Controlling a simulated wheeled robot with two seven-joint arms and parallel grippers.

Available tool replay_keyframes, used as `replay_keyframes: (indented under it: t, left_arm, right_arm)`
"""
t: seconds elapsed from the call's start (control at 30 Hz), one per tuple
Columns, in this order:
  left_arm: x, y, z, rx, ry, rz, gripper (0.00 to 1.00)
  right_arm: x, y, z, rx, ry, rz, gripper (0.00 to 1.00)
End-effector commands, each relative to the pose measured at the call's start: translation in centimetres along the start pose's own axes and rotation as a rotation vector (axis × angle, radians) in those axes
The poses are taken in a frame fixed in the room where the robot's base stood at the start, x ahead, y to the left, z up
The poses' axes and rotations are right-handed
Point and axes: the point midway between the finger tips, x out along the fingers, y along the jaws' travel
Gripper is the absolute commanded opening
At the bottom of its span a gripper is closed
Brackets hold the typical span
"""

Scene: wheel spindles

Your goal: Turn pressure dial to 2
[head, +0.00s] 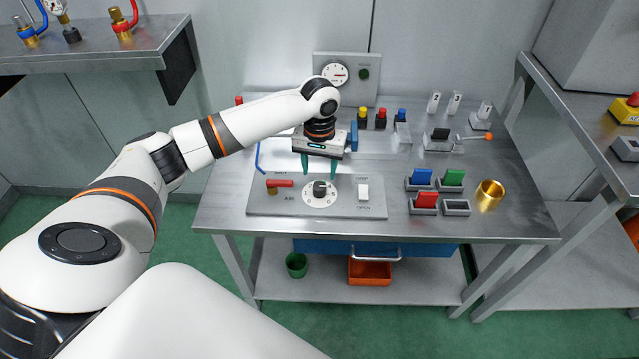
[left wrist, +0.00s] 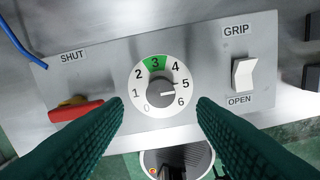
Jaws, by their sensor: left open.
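The pressure dial (head: 319,193) is a round white plate with a dark knob on the grey panel (head: 345,207). It also shows in the left wrist view (left wrist: 160,84), numbered 0 to 6 with a green sector at 3. The white mark on its knob (left wrist: 161,93) points right, between 5 and 6. My left gripper (head: 319,168) is open and empty, its green fingers pointing down above the panel, near the dial. In the left wrist view its fingertips (left wrist: 160,105) lie on either side of the dial, apart from it. My right gripper is out of view.
On the panel, a red lever (left wrist: 76,110) marked SHUT sits left of the dial and a white GRIP/OPEN switch (left wrist: 243,74) right. A gauge board (head: 346,79) stands behind. Coloured blocks (head: 426,200) and a brass cup (head: 489,195) stand on the right of the bench.

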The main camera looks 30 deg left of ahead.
Motion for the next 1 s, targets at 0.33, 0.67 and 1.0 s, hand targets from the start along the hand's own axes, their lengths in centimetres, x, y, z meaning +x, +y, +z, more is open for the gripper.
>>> replay_keyframes:
  t: [0.33, 0.67, 1.0]
  left_arm:
    - [5.4, 0.0, 0.0, 0.002, 0.000, 0.000, 0.52]
    - [6.1, 0.0, 0.0, 0.003, -0.002, 0.000, 0.52]
    - [6.1, 0.0, 0.0, 0.003, -0.002, 0.000, 0.08]
  right_arm:
    - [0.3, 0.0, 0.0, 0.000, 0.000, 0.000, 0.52]
    - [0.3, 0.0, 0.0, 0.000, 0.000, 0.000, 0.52]
    - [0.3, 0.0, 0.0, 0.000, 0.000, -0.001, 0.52]
